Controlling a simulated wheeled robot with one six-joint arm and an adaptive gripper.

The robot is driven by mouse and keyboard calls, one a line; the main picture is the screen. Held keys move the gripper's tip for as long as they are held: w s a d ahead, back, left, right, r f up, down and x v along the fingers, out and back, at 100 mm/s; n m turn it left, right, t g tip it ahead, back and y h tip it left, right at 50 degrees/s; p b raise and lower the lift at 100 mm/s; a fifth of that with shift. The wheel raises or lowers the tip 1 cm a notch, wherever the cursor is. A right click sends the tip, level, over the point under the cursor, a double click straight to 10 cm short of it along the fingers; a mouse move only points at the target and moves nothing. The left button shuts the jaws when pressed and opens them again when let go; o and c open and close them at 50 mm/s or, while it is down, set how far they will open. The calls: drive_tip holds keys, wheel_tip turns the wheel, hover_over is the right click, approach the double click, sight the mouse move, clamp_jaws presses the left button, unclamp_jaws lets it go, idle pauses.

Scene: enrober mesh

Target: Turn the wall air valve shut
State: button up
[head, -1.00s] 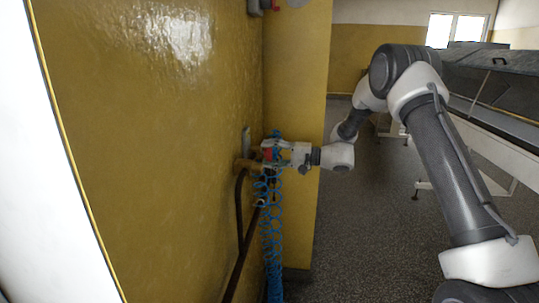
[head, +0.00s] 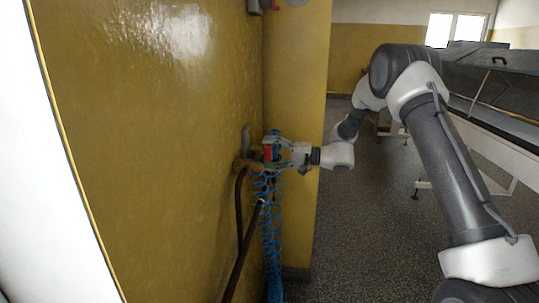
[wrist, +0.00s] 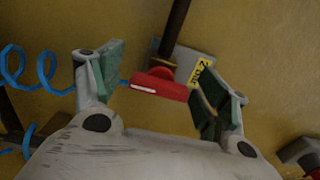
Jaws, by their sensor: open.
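The wall air valve has a red handle (wrist: 158,90) that shows in the wrist view between my open fingers, apart from both pads. It lies nearly crosswise to the dark pipe (wrist: 176,28) behind it. My gripper (wrist: 160,92) is open, with one finger on each side of the handle. In the head view the red handle (head: 267,153) is at the wall, just left of my gripper (head: 281,153). The valve body is mostly hidden behind the handle and fingers.
A blue coiled hose (head: 270,235) hangs below the valve and also shows at left in the wrist view (wrist: 45,70). A grey plate with a yellow label (wrist: 201,72) is behind the handle. A brown pipe (head: 239,215) runs down the wall.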

drive_tip(key=s+d, duration=0.2)
drive_tip(key=d, duration=0.9)
drive_tip(key=shift+s+d, duration=0.15)
drive_tip(key=shift+d, duration=0.25)
